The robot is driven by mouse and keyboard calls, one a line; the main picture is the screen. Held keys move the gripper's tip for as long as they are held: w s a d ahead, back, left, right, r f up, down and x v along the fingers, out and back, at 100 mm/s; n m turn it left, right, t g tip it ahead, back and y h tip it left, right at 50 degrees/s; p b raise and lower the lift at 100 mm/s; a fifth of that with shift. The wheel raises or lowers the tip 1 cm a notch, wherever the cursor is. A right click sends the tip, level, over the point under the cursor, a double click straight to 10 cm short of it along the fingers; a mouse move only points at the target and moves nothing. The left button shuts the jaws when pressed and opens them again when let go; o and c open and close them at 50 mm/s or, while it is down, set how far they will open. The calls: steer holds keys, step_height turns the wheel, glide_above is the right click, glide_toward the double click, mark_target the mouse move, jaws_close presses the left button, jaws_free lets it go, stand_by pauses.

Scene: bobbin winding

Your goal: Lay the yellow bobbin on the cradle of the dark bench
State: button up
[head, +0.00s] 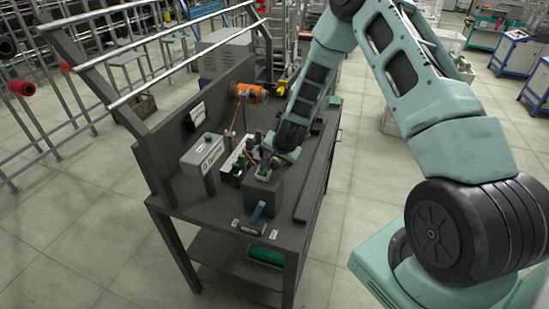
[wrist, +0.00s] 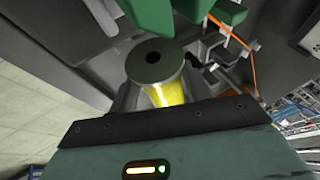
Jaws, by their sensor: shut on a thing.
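The yellow bobbin (wrist: 168,93) shows in the wrist view, with a dark grey round flange and centre hole facing the camera and yellow winding below. My gripper (wrist: 157,84) is shut on it, with grey finger parts at its sides. Green blocks (wrist: 150,15) are close beyond the flange in the wrist view. I cannot tell the cradle apart for certain, or whether the bobbin touches it.
A grey box (head: 203,155) stands left of my gripper. An orange spool (head: 250,93) is mounted behind, with an orange strand running down. A blue-handled item (head: 257,212) lies at the bench front. A dark rail (head: 316,180) runs along the right side. Metal racks stand at left.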

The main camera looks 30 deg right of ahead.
steer(key=shift+f+b, duration=0.3)
steer(key=shift+f, duration=0.2)
steer(key=o, duration=1.2)
steer(key=shift+r, duration=0.15)
steer(key=b+v, duration=0.2)
steer(key=v, duration=1.5)
steer(key=shift+s+r, duration=0.1)
steer(key=shift+a, duration=0.1)
